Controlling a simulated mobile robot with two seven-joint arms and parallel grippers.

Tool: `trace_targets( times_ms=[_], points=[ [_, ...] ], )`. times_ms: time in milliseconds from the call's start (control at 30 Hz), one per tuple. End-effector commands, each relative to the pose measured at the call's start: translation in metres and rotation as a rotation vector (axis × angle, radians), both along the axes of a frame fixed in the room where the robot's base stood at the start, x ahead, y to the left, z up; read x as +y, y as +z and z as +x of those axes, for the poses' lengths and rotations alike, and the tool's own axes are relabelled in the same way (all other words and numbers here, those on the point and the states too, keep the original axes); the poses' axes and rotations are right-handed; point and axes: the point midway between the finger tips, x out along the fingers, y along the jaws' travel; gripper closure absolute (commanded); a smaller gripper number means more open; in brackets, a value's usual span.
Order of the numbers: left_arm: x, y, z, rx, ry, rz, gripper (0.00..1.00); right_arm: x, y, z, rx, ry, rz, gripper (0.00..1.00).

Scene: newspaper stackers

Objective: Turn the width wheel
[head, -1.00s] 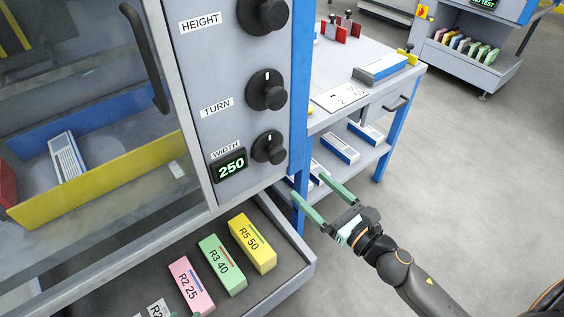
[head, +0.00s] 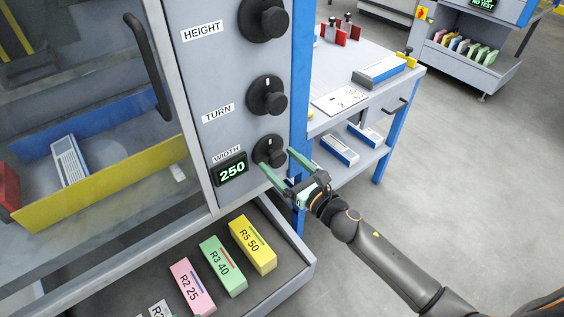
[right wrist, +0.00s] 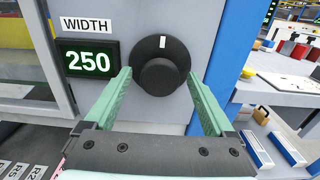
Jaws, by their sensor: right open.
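The width wheel (head: 269,151) is a black round knob on the grey panel, under a WIDTH label, with a white mark at its top. It also shows in the right wrist view (right wrist: 162,68). The width display (head: 232,171) beside it reads 250 in green. My right gripper (head: 276,164) is open and empty, with its green fingers pointing at the wheel. In the right wrist view the fingertips (right wrist: 160,72) lie left and right of the wheel's lower part; I cannot tell whether they touch it. My left gripper does not show.
The turn wheel (head: 267,96) and height wheel (head: 263,18) sit above on the same panel. Below is an open tray (head: 297,265) with labelled pink, green and yellow blocks. A blue-legged table (head: 400,85) stands to the right. The floor (head: 470,190) at right is clear.

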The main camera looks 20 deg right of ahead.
Motion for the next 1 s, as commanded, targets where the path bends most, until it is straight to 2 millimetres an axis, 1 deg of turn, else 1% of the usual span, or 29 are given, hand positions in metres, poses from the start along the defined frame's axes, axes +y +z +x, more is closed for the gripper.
trace_targets(
  times_ms=[167, 200, 900, 933, 1000],
  points=[
    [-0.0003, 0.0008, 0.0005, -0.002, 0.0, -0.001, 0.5, 0.0002, -0.0002, -0.0001, 0.0, 0.0, 0.0, 0.11],
    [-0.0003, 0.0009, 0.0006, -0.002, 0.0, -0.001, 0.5, 0.0002, -0.0002, -0.0002, 0.0, 0.0, 0.001, 0.14],
    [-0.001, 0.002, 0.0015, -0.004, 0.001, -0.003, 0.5, 0.0, -0.0001, -0.0004, 0.0, 0.0, 0.0, 0.92],
    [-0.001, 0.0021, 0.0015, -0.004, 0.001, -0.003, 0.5, 0.0, -0.0001, -0.0004, 0.0, 0.0, 0.0, 0.96],
    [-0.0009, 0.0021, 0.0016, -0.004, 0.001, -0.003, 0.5, 0.0, -0.0001, -0.0004, 0.0, 0.0, 0.001, 0.96]
  ],
)
